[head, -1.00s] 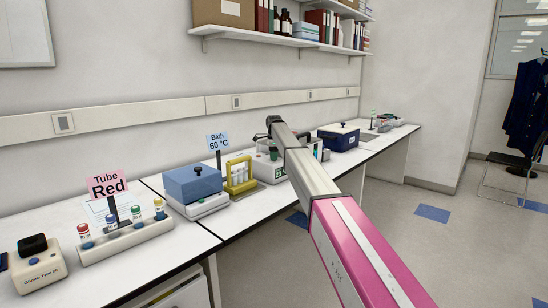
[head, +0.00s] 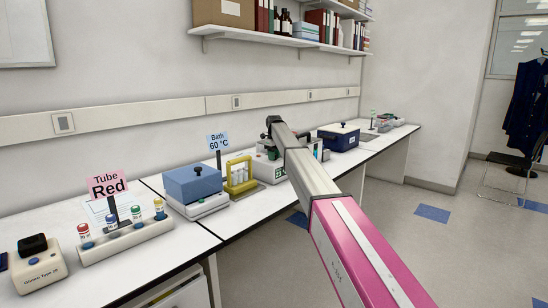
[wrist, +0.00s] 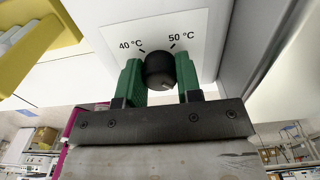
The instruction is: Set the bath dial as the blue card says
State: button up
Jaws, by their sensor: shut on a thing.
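The blue card (head: 218,142) reads "Bath 60 °C" in the head view. The bath (head: 263,167) is a pale box right of the yellow rack, partly hidden by my arm. In the wrist view, its black round dial (wrist: 160,66) sits on a white panel (wrist: 205,50) with "40 °C" at upper left and "50 °C" at upper right. No 60 °C mark shows. My gripper (wrist: 160,84) has its two green fingers closed on either side of the dial. A small pale mark shows on the dial's lower part.
The yellow rack (head: 239,176) with pale tubes stands close left of the bath. A blue-lidded device (head: 194,184), a tube rack (head: 128,238) and a pink card (head: 107,186) lie further left. A dark blue box (head: 338,137) stands to the right.

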dwell(0.5)
jog(key=o, duration=0.9)
jog(key=shift+o, duration=0.2)
jog(key=shift+r, duration=0.15)
notch_tip(320, 180, up, 11)
jog(key=shift+f, duration=0.2)
